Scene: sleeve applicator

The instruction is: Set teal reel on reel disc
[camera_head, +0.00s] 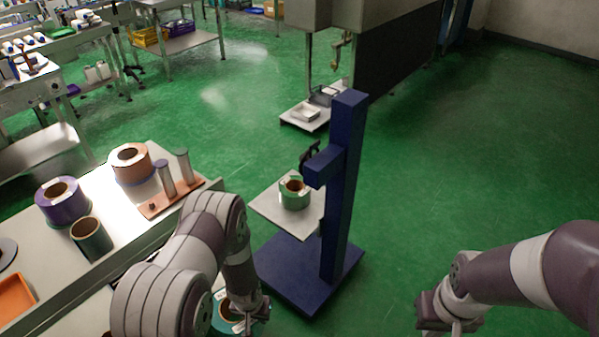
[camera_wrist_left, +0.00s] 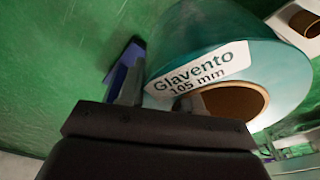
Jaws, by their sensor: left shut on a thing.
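The teal reel (camera_wrist_left: 204,60) fills the upper middle of the left wrist view, with a white "Glavento 105 mm" label and a brown core. My left gripper (camera_wrist_left: 165,102) is shut on its wall beside the core opening. In the head view the teal reel (camera_head: 226,320) shows partly below my left gripper (camera_head: 243,308), held in front of the table and left of the blue stand. A pale square plate (camera_head: 268,207) on the stand carries a green reel; I cannot tell whether a reel disc lies under it. My right gripper (camera_head: 447,318) is empty at lower right, its jaw opening unclear.
The blue stand (camera_head: 343,190) has a tall post and a wide base. Floor at right is clear.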

